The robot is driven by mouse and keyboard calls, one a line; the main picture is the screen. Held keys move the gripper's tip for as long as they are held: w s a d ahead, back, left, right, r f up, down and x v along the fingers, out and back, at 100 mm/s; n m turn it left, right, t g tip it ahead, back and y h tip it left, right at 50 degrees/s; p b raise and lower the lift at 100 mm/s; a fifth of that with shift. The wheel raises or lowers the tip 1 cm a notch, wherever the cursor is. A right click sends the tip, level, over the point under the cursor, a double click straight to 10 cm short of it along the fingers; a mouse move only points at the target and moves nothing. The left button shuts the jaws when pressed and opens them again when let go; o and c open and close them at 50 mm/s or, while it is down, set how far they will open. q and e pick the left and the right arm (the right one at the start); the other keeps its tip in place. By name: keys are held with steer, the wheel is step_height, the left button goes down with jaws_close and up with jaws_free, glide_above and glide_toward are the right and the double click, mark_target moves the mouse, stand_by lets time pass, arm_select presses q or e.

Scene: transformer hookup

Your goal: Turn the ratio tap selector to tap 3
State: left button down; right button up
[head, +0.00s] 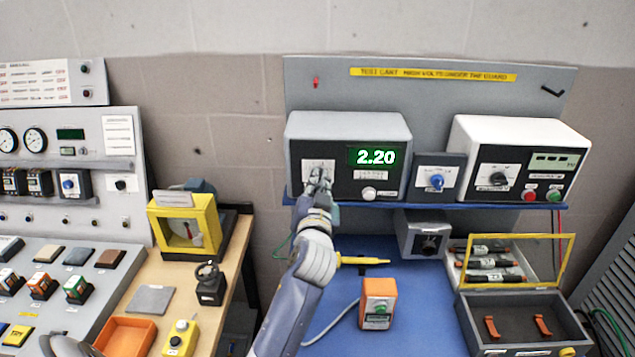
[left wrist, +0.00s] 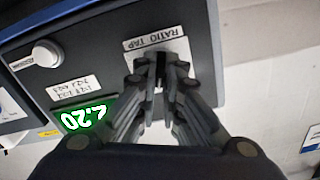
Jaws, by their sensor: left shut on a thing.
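In the left wrist view the gripper (left wrist: 160,85) covers the plate below the RATIO TAP label (left wrist: 158,43), and the picture is upside down. The knob's pointer and the tap numbers are hidden. My right gripper is not in view.
A round white knob (head: 369,193) is right of the gripper on the same panel. A blue-knob box (head: 437,180) and a second white instrument (head: 520,150) stand further right. Below are a yellow probe (head: 362,261), an orange handheld device (head: 378,302) and an open fuse case (head: 520,318).

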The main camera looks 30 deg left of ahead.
arm_select(q)
steer(key=shift+r, duration=0.15)
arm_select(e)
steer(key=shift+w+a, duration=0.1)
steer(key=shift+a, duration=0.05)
arm_select(q)
steer(key=c, duration=1.3)
jaws_free()
steer(key=shift+a, duration=0.1)
steer(key=shift+c, duration=0.2)
steer(key=shift+o, duration=0.5)
steer(key=shift+w, duration=0.1)
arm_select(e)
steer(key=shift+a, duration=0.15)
arm_select(q)
steer(key=shift+f, duration=0.2)
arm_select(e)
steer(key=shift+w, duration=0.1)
arm_select(q)
steer(key=v, duration=0.7)
